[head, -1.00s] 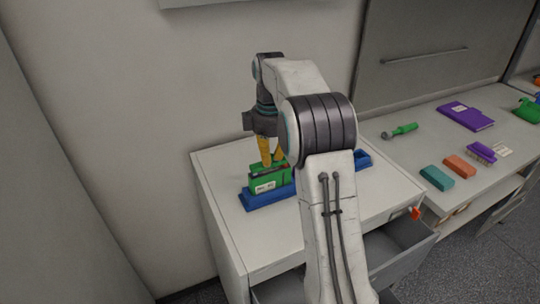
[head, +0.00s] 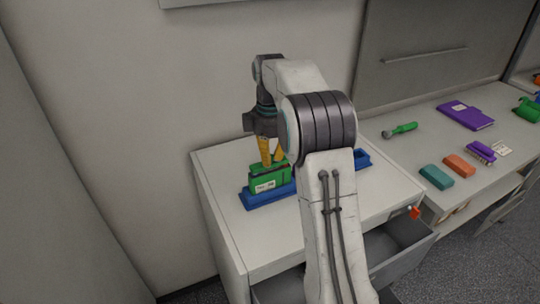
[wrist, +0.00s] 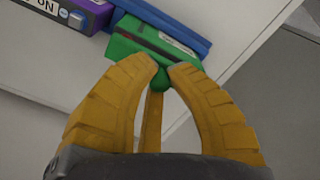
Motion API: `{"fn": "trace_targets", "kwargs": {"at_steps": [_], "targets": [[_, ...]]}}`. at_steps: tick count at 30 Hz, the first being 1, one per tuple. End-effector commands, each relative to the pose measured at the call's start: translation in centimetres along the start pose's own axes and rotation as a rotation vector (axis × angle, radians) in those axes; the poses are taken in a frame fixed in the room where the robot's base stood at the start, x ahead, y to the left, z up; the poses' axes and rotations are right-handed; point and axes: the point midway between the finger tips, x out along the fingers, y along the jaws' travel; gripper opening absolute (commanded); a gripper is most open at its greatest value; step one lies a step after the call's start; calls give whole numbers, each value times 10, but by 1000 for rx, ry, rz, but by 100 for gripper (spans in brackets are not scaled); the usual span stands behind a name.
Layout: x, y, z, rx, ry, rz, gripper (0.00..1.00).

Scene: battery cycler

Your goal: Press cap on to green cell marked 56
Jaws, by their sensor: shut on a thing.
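The green cell (head: 266,187) stands in the blue tray (head: 254,201) on the cabinet top. A white label shows on its front, but its number is too small to read. In the wrist view the cell (wrist: 128,46) lies just beyond my fingertips. My gripper (wrist: 161,72) points down at the top of the cell, its yellow fingers closed on a small green piece (wrist: 158,80), which looks like the cap. The piece seems to touch the cell; whether it is fully seated cannot be told. In the head view my gripper (head: 271,158) covers part of the cell's top.
A purple cell (wrist: 83,17) with a label and round button shows beside the green one in the wrist view. My arm hides the tray's middle. An open drawer (head: 396,248) is below the cabinet top. The right bench (head: 400,155) holds several loose items.

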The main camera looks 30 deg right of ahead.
Motion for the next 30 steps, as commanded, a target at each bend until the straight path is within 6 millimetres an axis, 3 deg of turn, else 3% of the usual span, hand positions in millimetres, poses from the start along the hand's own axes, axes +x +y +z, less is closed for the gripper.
{"fn": "trace_targets", "kwargs": {"at_steps": [30], "targets": [[8,0,0,0,0,0,0]]}}
